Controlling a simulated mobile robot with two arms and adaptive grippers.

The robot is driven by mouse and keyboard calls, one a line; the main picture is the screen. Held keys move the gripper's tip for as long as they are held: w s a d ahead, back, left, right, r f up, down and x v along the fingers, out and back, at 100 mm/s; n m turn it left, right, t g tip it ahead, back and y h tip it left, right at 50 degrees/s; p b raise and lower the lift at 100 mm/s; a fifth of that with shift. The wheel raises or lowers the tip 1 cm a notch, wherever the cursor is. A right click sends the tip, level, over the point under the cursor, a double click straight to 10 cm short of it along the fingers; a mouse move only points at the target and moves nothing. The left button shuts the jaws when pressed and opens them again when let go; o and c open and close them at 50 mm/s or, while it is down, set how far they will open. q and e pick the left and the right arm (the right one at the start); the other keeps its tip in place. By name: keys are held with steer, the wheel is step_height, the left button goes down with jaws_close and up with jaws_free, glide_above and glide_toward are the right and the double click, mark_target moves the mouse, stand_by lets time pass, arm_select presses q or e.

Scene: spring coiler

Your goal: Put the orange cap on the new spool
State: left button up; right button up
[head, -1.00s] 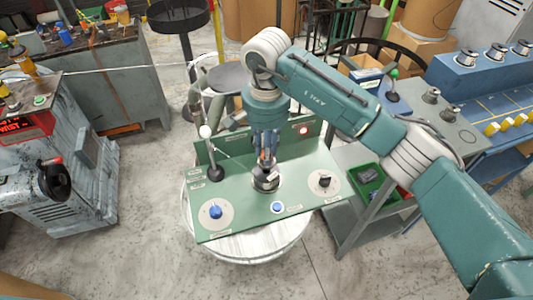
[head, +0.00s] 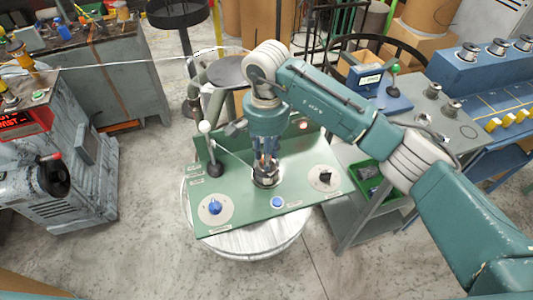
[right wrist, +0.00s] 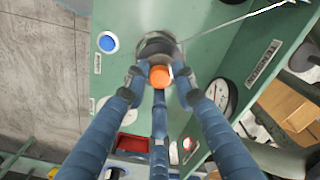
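The orange cap (right wrist: 160,76) shows in the right wrist view between the three blue fingers of my right gripper (right wrist: 158,80), which look closed around it. In the head view my right gripper (head: 265,172) points down at the spool (head: 265,182) in the middle of the green coiler panel. The dark top of the spool (right wrist: 157,45) shows just past the cap in the right wrist view. The fingers hide much of the spool in the head view. I cannot tell whether the cap touches it. My left gripper is out of view.
A grey cart with a green bin (head: 368,180) stands at the right. Open floor lies in front.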

steer(key=shift+o, duration=0.6)
steer(key=shift+r, duration=0.1)
steer(key=shift+r+p, duration=0.25)
steer(key=shift+p, duration=0.1)
steer(key=shift+r+p, duration=0.45)
steer(key=shift+p, duration=0.15)
step_height(320, 180, up, 12)
steer(key=b, duration=0.4)
steer(key=shift+f, duration=0.2)
steer(key=shift+c, duration=0.2)
